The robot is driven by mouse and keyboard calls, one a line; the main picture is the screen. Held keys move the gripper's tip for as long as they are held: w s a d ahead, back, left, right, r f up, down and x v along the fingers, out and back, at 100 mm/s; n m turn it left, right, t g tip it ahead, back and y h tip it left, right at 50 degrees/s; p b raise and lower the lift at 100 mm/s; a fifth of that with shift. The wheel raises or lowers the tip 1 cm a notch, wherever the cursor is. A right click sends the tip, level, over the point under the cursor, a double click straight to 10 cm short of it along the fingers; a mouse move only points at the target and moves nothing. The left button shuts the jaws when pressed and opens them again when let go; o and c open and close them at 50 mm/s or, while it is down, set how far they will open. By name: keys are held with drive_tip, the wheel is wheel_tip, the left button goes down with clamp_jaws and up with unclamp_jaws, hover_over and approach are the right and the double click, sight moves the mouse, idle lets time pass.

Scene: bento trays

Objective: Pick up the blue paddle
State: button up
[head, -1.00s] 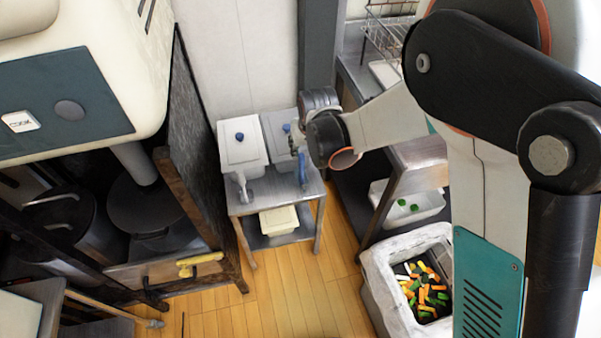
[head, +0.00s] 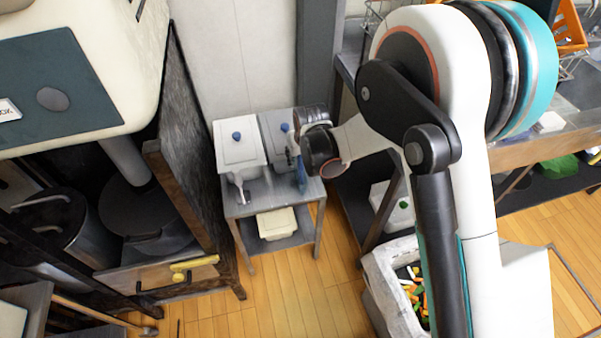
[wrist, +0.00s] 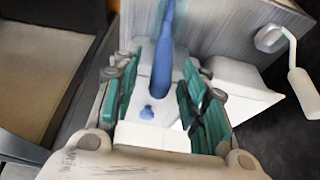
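The blue paddle (head: 301,174) stands out at the right side of the small grey metal table (head: 240,207), beside the white lidded containers. In the wrist view the blue paddle (wrist: 163,62) runs lengthwise between my gripper's fingers (wrist: 160,98), with visible gaps on both sides. My gripper is open, its teal finger pads apart and not visibly pressed on the paddle. In the head view my gripper (head: 294,152) is over the right container, partly hidden by my wrist. I cannot tell the paddle's exact depth relative to the fingertips.
A pale bin (head: 277,222) sits on the lower shelf. A dark wooden-framed panel (head: 185,150) stands close on the left. A white vegetable crate (head: 380,277) is at the lower right.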

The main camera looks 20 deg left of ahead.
clamp_jaws()
drive_tip(key=shift+r, duration=0.15)
